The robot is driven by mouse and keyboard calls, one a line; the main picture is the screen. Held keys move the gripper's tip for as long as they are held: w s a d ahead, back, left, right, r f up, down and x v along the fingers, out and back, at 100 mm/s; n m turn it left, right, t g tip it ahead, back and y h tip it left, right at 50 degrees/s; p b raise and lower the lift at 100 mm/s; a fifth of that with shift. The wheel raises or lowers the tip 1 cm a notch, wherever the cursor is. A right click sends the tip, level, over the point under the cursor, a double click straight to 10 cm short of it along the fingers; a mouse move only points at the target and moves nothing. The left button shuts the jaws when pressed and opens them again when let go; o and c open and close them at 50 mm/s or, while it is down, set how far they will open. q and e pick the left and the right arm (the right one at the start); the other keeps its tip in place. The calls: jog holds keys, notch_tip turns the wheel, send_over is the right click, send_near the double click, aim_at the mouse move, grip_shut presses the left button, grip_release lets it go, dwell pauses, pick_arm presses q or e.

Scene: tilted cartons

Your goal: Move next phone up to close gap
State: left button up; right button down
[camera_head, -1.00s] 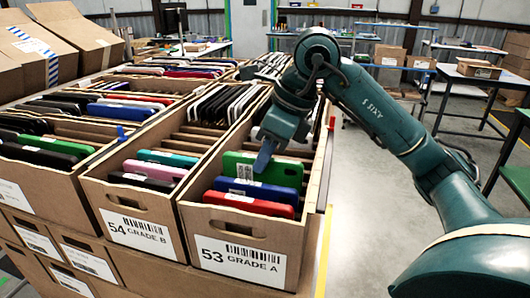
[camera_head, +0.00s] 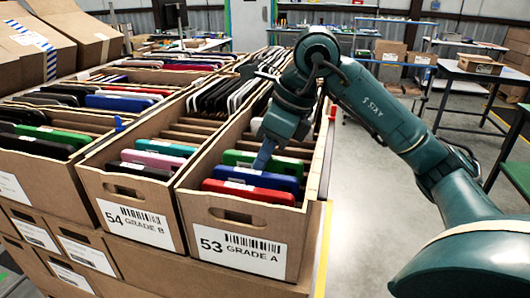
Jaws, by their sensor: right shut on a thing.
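A green phone (camera_head: 285,163) stands in the carton labelled 53 GRADE A (camera_head: 205,240), just behind a blue phone (camera_head: 275,180). A red phone (camera_head: 248,193) is in front of the blue one, nearest the carton's front wall. My right gripper (camera_head: 264,155) reaches down from above and is shut on the green phone. One blue finger shows over its near face, with the tip at the top edge of the blue phone. The far finger and the phone's lower part are hidden. My left gripper is not in view.
Empty slots with brown dividers (camera_head: 195,130) lie behind the front phones. Clear floor (camera_head: 360,200) is on the right.

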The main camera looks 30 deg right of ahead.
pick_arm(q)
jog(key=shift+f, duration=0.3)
pick_arm(e)
jog(key=shift+f, duration=0.3)
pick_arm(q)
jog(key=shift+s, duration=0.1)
pick_arm(e)
jog(key=c, duration=1.3)
grip_release()
jog(key=shift+c, duration=0.2)
